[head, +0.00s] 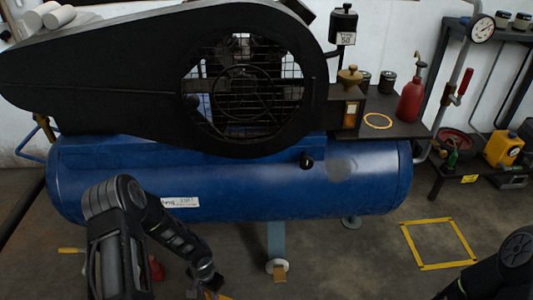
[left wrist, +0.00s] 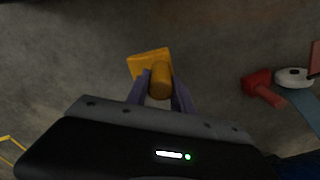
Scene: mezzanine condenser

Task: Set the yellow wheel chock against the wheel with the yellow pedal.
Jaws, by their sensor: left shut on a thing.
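The yellow wheel chock (left wrist: 148,60) shows in the left wrist view as a plate with a round grip. My left gripper (left wrist: 158,92) is shut on that grip and holds the chock over the grey floor. In the head view my left gripper (head: 207,283) is low, in front of the blue tank; only a sliver of the chock (head: 224,297) shows at the bottom edge. A pale wheel (head: 271,266) with a yellow pedal (head: 281,276) stands under the tank, right of the gripper and apart from it. My right gripper is out of view.
The blue compressor tank (head: 250,185) overhangs the work area. A pale wheel (left wrist: 293,77) with a red pedal (left wrist: 258,84) is at the right in the left wrist view. A yellow floor square (head: 440,266) lies empty at the right, with bare floor around it.

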